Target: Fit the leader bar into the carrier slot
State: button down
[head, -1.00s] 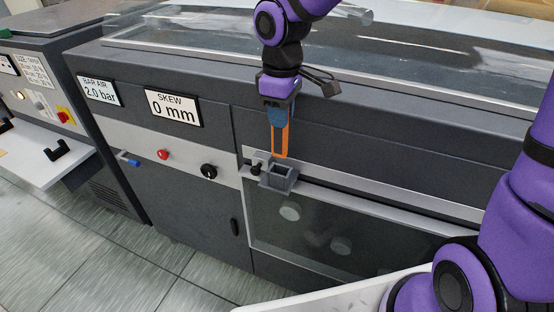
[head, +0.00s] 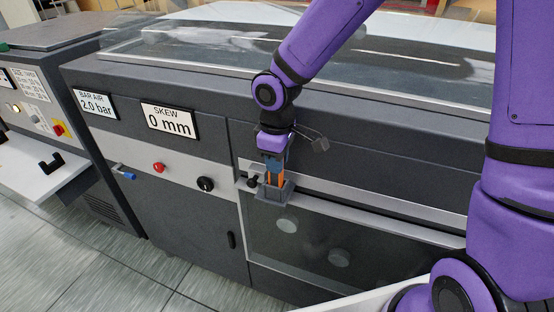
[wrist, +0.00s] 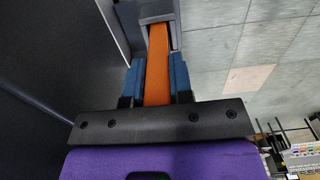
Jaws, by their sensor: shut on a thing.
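The leader bar is orange and hangs upright from my gripper; it shows in the head view (head: 275,179) and in the wrist view (wrist: 157,72). My gripper (head: 273,164) is shut on it, with blue fingers on either side of the bar in the wrist view (wrist: 157,80). The carrier slot is a grey open-topped box on the rail, in the head view (head: 273,194) and at the top of the wrist view (wrist: 155,12). The bar's lower end is at the slot's mouth and hidden by its walls. I cannot tell how deep it sits.
A black knob (head: 252,181) stands just left of the slot. A pale rail (head: 350,217) runs right along the dark machine front. SKEW (head: 169,120) reads 0 mm and BAR AIR (head: 95,103) reads 2.0 bar. A clear cover (head: 300,60) lies above.

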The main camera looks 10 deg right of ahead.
jog(key=shift+f, duration=0.1)
jog(key=c, duration=1)
grip_release()
notch_tip(320, 180, up, 12)
jog(key=shift+r, duration=0.15)
jog(key=shift+s+d+r+m+t, duration=0.9)
jog(key=shift+s+d+r+m, duration=0.9)
jog(key=shift+s+d, duration=1.35)
jog(key=shift+s+d+r+m+t, duration=0.9)
jog(key=shift+s+d+r+m, duration=0.95)
jog(key=shift+s+d, duration=1.35)
jog(key=shift+s+d+r+m+t, duration=0.9)
jog(key=shift+s+d+r+m, duration=0.9)
jog(key=shift+s+d, duration=1.35)
jog(key=shift+w+d+f, duration=0.1)
jog(key=shift+w+f, duration=0.05)
jog(key=shift+w, duration=0.05)
